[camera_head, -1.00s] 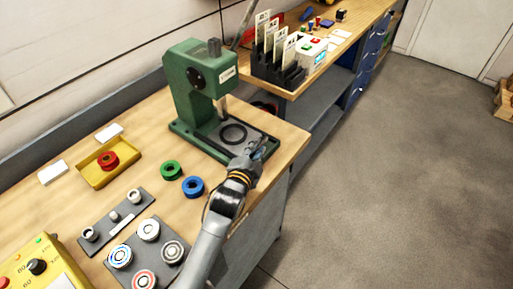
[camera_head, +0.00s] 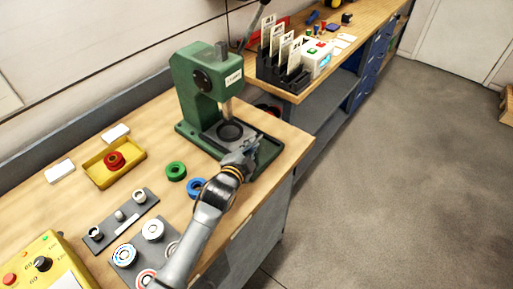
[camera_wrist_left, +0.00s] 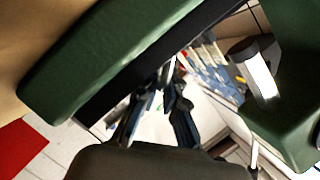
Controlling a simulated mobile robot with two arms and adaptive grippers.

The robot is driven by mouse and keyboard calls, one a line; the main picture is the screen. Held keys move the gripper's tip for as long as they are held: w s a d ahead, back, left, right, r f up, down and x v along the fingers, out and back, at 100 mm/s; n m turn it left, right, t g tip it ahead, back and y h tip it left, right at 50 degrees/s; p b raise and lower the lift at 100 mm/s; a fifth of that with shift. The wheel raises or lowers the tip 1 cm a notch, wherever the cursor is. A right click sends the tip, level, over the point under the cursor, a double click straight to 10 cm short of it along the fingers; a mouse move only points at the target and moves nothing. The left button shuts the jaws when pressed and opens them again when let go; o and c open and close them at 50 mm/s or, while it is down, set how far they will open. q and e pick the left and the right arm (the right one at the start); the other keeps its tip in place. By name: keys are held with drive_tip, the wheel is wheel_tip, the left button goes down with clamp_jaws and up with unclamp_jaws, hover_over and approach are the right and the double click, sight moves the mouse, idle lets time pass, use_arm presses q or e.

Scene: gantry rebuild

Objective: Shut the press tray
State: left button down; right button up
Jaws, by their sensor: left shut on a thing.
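The green press (camera_head: 205,85) stands upright on the wooden bench. Its grey press tray (camera_head: 208,136), with a black ring (camera_head: 230,130) on it, lies on the green base below the ram (camera_head: 225,108). A bare strip of the base (camera_head: 270,151) shows in front of the tray. My left gripper (camera_head: 252,147) is at the tray's front edge, shut on the tray; its fingers hide the exact grip point. In the left wrist view, the fingers (camera_wrist_left: 165,88) show between green press parts, with the pale ram (camera_wrist_left: 262,80) at right. My right gripper is not in view.
A green ring (camera_head: 176,171) and a blue ring (camera_head: 196,187) lie beside the press base, the blue one close to my left arm. A yellow tray (camera_head: 101,177) holds a red ring (camera_head: 114,160). A second bench with a black rack (camera_head: 284,77) stands behind.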

use_arm(q)
drive_tip(key=shift+w+a+r, duration=0.1)
drive_tip(key=shift+a, duration=0.1)
drive_tip(key=c, duration=1.7)
unclamp_jaws()
drive_tip(key=shift+w+a, duration=0.1)
drive_tip(key=shift+a, duration=0.05)
